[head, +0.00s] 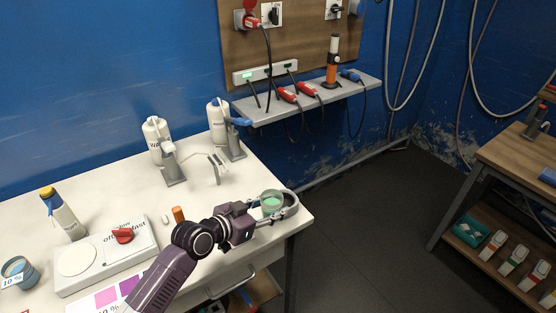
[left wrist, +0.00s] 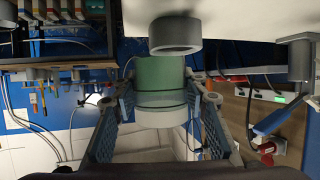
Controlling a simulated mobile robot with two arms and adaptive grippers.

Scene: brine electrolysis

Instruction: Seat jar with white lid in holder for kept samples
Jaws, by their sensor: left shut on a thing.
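The jar (head: 271,204) with green contents is between the fingers of my left gripper (head: 268,206), at the table's right end. In the left wrist view the jar (left wrist: 160,76) has a green part and a paler band, and stands between both fingers of the left gripper (left wrist: 160,112). In the head view the dark holder (head: 291,207) is partly hidden by the gripper. My right gripper is out of view.
On the white table (head: 115,197) are a hotplate (head: 76,261) with a red knob, a yellow-capped bottle (head: 63,216), two white bottles (head: 157,139) (head: 218,123) and a grey stand (head: 173,165). The table's right edge lies close to the gripper, with dark floor (head: 370,230) beyond.

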